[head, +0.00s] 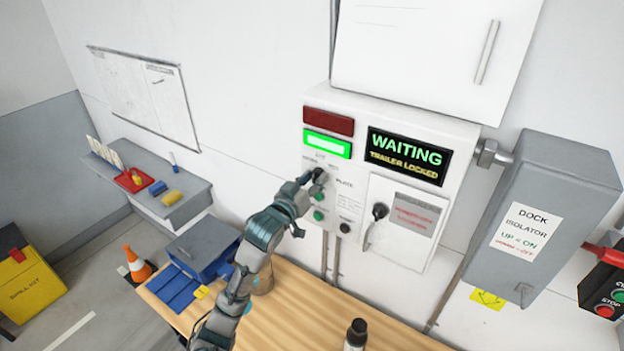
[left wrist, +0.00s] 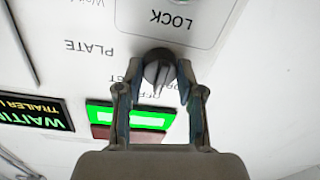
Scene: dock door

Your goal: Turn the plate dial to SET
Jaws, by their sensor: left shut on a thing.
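The plate dial (head: 319,174) is a dark round knob on the white control box, next to the word PLATE. It shows closer in the left wrist view (left wrist: 158,70), where the picture is turned upside down. My left gripper (head: 311,183) reaches it from the left. Its two fingers (left wrist: 157,84) stand on either side of the knob and are shut on it. The small labels around the dial are partly covered by the fingers, and I cannot tell which one the dial points at. My right gripper is not in view.
The display (head: 407,156) reads WAITING, TRAILER LOCKED. A green lamp (head: 327,144) is lit below a dark red one (head: 328,121). A black-capped bottle (head: 356,335) stands on the wooden bench (head: 310,310).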

